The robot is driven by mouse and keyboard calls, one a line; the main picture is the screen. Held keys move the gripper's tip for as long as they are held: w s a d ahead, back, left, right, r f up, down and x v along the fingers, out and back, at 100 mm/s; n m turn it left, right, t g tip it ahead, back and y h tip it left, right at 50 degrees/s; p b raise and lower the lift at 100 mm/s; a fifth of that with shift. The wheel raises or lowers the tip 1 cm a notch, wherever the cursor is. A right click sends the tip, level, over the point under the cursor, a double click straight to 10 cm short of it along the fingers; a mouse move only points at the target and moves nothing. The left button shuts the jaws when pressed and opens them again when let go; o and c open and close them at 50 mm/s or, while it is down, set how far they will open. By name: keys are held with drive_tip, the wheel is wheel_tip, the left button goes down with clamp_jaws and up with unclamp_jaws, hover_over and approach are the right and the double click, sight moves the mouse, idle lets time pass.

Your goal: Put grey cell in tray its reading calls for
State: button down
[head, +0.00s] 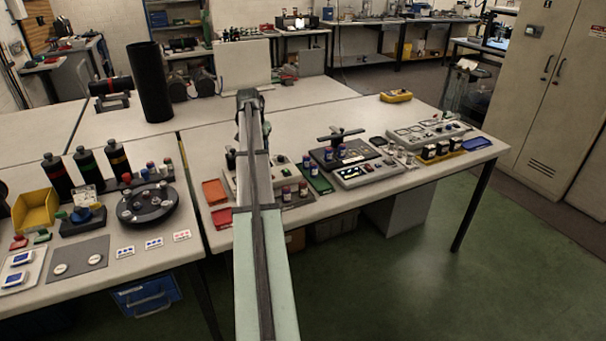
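My arm reaches from the bottom centre over the table, and its dark far end (247,101) is above the table's middle. The arm hides the fingers, so I cannot see whether they hold anything. Small cylindrical cells stand at the middle of the bench, some (286,194) just right of my arm and one (326,154) on a dark device. I cannot tell which cell is grey. A meter with a lit display (352,174) sits beside them; its reading is too small to read. Flat trays show: red (214,191), green (319,184) and blue (476,143).
On the left table are a dark round carousel (147,205), tall black bottles (88,168) and a yellow bin (35,210). A tall black cylinder (150,82) stands behind. A yellow rack (437,155) holds jars at the right. The back of the right table is mostly clear.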

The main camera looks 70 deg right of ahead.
drive_tip(key=s+d+f+m, duration=0.1)
drive_tip(key=s+d, duration=0.2)
drive_tip(key=s, duration=0.4)
drive_tip(key=s+d+f+m+g, duration=0.1)
drive_tip(key=s+d+m, duration=0.1)
drive_tip(key=s, duration=0.5)
drive_tip(key=s+d+f+m, duration=0.1)
drive_tip(key=s+d, duration=0.2)
drive_tip(key=s, duration=0.4)
drive_tip(key=shift+s+a+f+m+g+y, duration=0.15)
drive_tip(key=shift+f+m, duration=0.5)
drive_tip(key=shift+f, duration=1)
drive_tip(key=shift+s+d+f+m+g+y, duration=0.15)
drive_tip(key=shift+f+m, duration=0.55)
drive_tip(key=shift+f, duration=0.95)
drive_tip(key=shift+a+f+m+g+y, duration=0.15)
drive_tip(key=shift+f+m, duration=0.5)
drive_tip(key=shift+f, duration=1)
drive_tip(key=shift+f, duration=0.1)
drive_tip(key=c, duration=0.7)
unclamp_jaws()
drive_tip(key=v, duration=1.2)
drive_tip(key=shift+a, duration=0.15)
drive_tip(key=shift+w, duration=0.1)
